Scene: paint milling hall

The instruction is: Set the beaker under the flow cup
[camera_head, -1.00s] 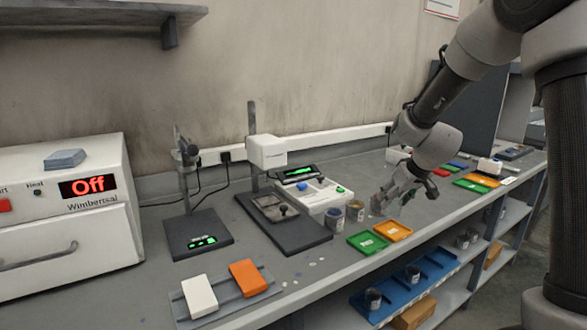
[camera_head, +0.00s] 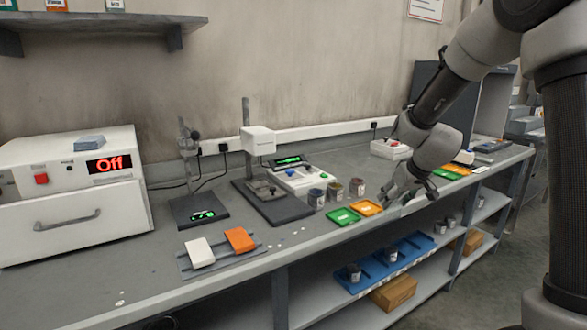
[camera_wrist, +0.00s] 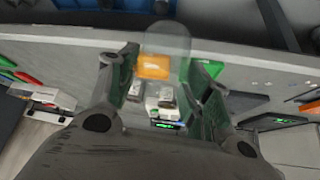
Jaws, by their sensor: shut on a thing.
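My gripper (camera_head: 402,200) is at the front edge of the bench, right of the orange tray. In the wrist view my gripper (camera_wrist: 170,62) is shut on a clear, see-through beaker (camera_wrist: 166,38) between its two fingers. The beaker is hard to make out in the head view. A stand with a dark clamp (camera_head: 190,138) rises behind a black plate with a green display (camera_head: 200,211), far to the left of my gripper. Whether this clamp holds the flow cup is too small to tell. The space over the plate looks clear.
Several small pots (camera_head: 335,191), a green tray (camera_head: 343,216) and an orange tray (camera_head: 366,207) lie left of my gripper. A white oven (camera_head: 70,190) is at far left.

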